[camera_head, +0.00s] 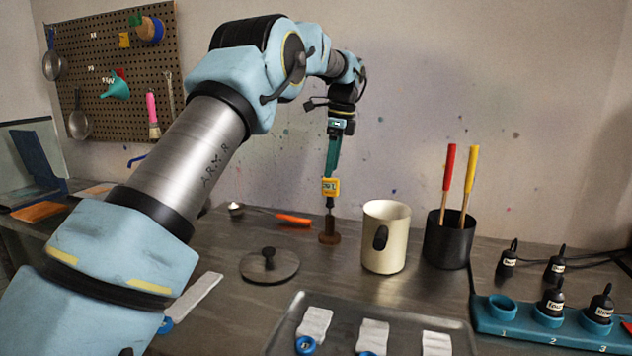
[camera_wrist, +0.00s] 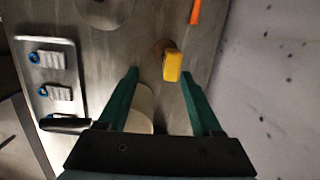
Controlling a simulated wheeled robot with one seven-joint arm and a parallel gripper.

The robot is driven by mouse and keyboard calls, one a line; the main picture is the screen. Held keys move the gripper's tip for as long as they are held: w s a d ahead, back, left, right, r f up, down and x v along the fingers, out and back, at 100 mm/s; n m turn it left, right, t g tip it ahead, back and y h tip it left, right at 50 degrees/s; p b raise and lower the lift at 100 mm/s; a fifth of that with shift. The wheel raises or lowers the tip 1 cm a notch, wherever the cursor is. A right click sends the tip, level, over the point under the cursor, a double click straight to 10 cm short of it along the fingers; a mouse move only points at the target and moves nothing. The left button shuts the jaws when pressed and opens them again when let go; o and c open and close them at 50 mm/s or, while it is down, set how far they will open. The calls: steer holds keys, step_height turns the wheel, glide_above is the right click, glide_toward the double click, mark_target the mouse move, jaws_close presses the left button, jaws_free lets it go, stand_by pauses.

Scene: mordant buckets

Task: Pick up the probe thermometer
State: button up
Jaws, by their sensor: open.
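The probe thermometer (camera_head: 330,187) has a yellow head with a small display and stands upright in a small brown round base (camera_head: 329,237) on the counter. My gripper (camera_head: 333,172) points down right above its head in the head view. In the wrist view the thermometer's yellow head (camera_wrist: 172,66) shows near the fingertips, closer to the right finger. My gripper (camera_wrist: 159,74) is open there, its two green fingers apart with nothing held. Whether a finger touches the head cannot be told.
A cream pot (camera_head: 386,236) stands close right of the thermometer, beside a black holder (camera_head: 447,241) with red and yellow sticks. A grey lid (camera_head: 269,265) and an orange-handled ladle (camera_head: 293,219) lie left. A tray (camera_head: 288,326) with swatches is in front.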

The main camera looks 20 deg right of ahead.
mark_target(332, 179)
steer(key=shift+w+d+r, duration=0.1)
steer(key=shift+w+d, duration=0.05)
steer(key=shift+d, duration=0.4)
steer(key=shift+w+f, duration=0.15)
steer(key=shift+f, duration=0.1)
steer(key=f, duration=0.4)
steer(key=shift+w+a+f+p, duration=0.25)
steer(key=shift+w+f+p, duration=0.05)
steer(key=shift+f+p, duration=0.1)
steer(key=shift+w+a+f+p, duration=0.1)
steer(key=shift+w+f+p, duration=0.2)
steer(key=shift+f, duration=0.55)
steer(key=shift+w+f+p, duration=0.1)
steer(key=shift+f+p, duration=0.3)
steer(key=shift+f, duration=0.45)
steer(key=shift+w+a+f+p, duration=0.1)
steer(key=shift+w+f+p, duration=0.2)
steer(key=shift+f, duration=0.55)
steer(key=shift+s, duration=0.1)
jaws_close()
